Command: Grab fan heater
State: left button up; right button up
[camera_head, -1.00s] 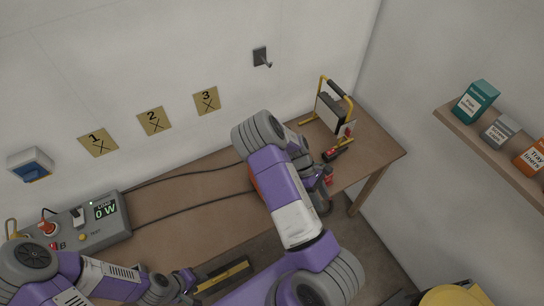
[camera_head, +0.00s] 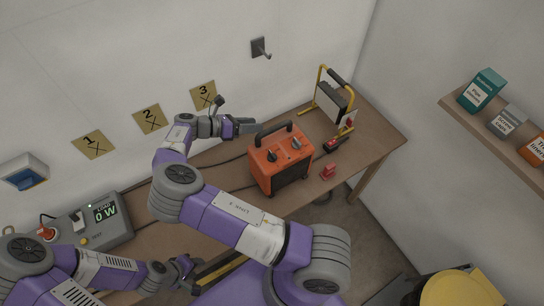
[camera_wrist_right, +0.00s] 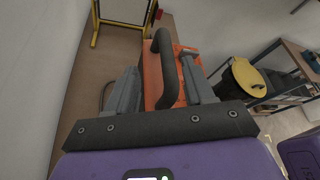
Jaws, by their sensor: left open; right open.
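The fan heater (camera_head: 280,160) is an orange box with a black top handle (camera_head: 273,131), two dark knobs and a dark grille. It stands upright on the workbench. My right gripper (camera_head: 247,127) is open and empty, just left of the handle near the wall. In the right wrist view, the handle (camera_wrist_right: 168,65) appears between the open fingers (camera_wrist_right: 160,80), with the orange heater body (camera_wrist_right: 154,75) beyond; I cannot tell whether they touch. My left gripper (camera_head: 191,272) is open and empty at the lower left, away from the heater.
A yellow-framed work lamp (camera_head: 333,97) stands behind the heater at the right. A red block (camera_head: 328,171) and a dark red-ended tool (camera_head: 336,144) lie beside it.

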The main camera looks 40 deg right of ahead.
aim_at(270, 128)
jog(key=shift+n, duration=0.6)
jog(key=s+d+f, duration=0.1)
jog(key=s+d+f+p, duration=0.1)
jog(key=d, duration=0.1)
jog(key=s+d, duration=0.1)
jog(key=shift+s+d+f+p, duration=0.1)
jog(key=shift+d+f+p, duration=0.2)
jog(key=shift+d+f, duration=0.3)
jog(key=shift+d, duration=0.1)
jog(key=shift+c, duration=0.2)
grip_shut()
